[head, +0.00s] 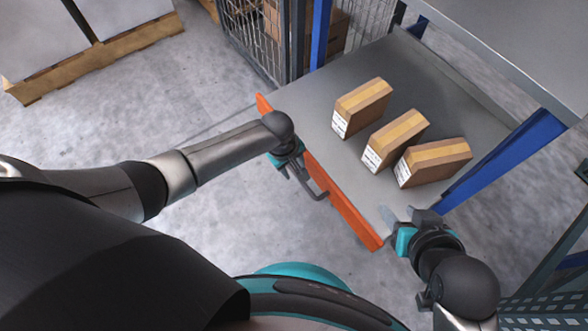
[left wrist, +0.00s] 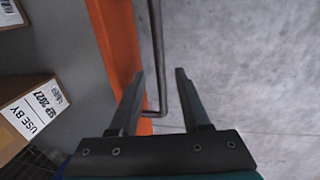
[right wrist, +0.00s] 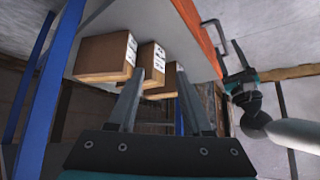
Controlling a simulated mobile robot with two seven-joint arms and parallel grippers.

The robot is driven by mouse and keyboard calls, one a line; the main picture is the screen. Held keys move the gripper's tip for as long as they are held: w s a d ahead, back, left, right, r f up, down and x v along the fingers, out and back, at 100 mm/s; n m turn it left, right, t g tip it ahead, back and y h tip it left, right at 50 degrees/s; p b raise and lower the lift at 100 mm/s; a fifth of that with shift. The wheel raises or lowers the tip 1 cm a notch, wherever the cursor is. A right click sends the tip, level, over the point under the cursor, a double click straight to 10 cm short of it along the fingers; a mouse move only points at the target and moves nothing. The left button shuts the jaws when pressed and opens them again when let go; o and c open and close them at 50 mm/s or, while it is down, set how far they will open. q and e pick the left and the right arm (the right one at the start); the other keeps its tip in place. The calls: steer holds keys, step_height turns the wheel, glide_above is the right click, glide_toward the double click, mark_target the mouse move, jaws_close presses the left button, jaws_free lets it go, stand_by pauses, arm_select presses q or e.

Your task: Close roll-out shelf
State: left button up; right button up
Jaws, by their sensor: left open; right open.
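The roll-out shelf (head: 300,105) is a grey deck with an orange front edge (head: 345,205), and it stands pulled out from the blue-posted rack. A dark bar handle (head: 315,185) is fixed to the orange edge. My left gripper (head: 300,180) is at the handle; in the left wrist view its open fingers (left wrist: 160,80) straddle the handle bar (left wrist: 157,55) without closing on it. My right gripper (head: 402,215) is open and empty by the right end of the orange edge. In the right wrist view its fingers (right wrist: 160,85) point towards the shelf.
Three brown cartons (head: 362,107) (head: 396,140) (head: 434,162) stand on the shelf deck. A wire cage (head: 250,35) is beyond the shelf's left side. A blue rack post (head: 505,160) rises on the right. The floor (head: 150,90) to the left is clear, up to a loaded pallet (head: 100,60).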

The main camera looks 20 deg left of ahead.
arm_select(q)
steer(key=shift+f+b, duration=0.35)
steer(key=shift+f, duration=0.25)
arm_select(e)
steer(key=shift+w+a+t+y, duration=0.5)
steer(key=shift+w+a+t, duration=0.15)
steer(key=shift+a+t, duration=0.25)
arm_select(q)
steer(key=shift+w, duration=0.1)
steer(key=shift+c, duration=0.2)
jaws_close()
